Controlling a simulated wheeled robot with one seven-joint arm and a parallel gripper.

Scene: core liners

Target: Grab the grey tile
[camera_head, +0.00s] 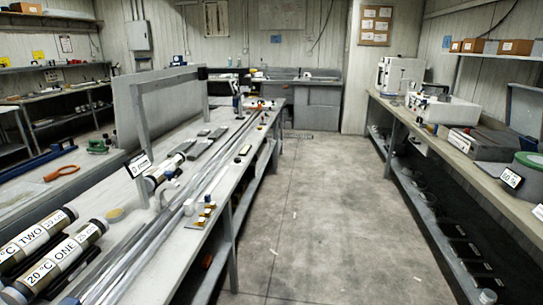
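Several flat grey pieces lie on the long workbench (115,190) at the left. A longer grey piece (200,149) lies near the middle of the bench. My gripper is not in view.
Labelled cylinders (65,258) and long metal rails (165,218) lie on the near part of the bench. An upright grey panel (160,103) stands along it. A side bench (450,150) with boxes runs along the right. The aisle floor (310,205) between is open.

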